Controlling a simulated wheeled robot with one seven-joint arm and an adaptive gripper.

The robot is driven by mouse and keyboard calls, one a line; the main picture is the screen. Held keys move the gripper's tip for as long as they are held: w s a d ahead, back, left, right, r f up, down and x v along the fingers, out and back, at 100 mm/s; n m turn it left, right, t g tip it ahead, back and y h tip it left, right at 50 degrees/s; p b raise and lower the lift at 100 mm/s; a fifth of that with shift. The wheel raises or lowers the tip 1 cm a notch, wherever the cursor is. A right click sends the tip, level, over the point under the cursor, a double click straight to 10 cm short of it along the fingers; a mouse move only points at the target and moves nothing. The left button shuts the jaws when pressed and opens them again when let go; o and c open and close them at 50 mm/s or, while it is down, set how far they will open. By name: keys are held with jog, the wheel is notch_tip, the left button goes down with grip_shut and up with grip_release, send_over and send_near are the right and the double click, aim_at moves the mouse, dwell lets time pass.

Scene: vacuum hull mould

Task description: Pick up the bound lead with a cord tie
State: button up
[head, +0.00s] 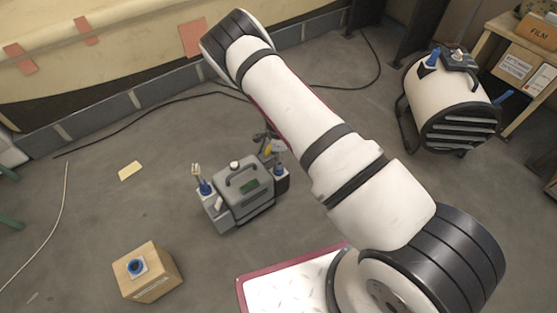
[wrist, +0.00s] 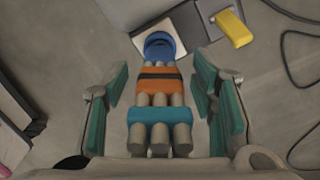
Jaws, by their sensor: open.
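In the wrist view, a bundle of three beige rods (wrist: 158,140) lies between the fingers. An orange band with a dark stripe and a teal band wrap it; it appears to be the bound lead. A blue round holder (wrist: 160,46) on a pale square plate is at its far end. My gripper (wrist: 160,90) is open, its teal-padded fingers either side of the bundle with gaps showing on both sides. In the head view my arm largely hides the gripper and the bundle, near the grey machine (head: 243,190).
A yellow block (wrist: 233,27) sits right of the bundle. A wooden box (head: 148,275) with a blue ring stands at front left, a white drum-shaped unit (head: 437,97) and shelving at right. Dark cable (head: 170,103) runs along the back. Floor between is mostly clear.

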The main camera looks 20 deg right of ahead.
grip_shut()
jog(key=shift+r+p, duration=0.3)
jog(key=shift+r, duration=0.25)
jog(key=r, duration=0.1)
jog(key=r+p, duration=0.1)
jog(key=r, duration=0.1)
jog(key=shift+s+p, duration=0.3)
jog(key=s+r, duration=0.1)
jog(key=s, duration=1.4)
jog(key=shift+s, duration=0.2)
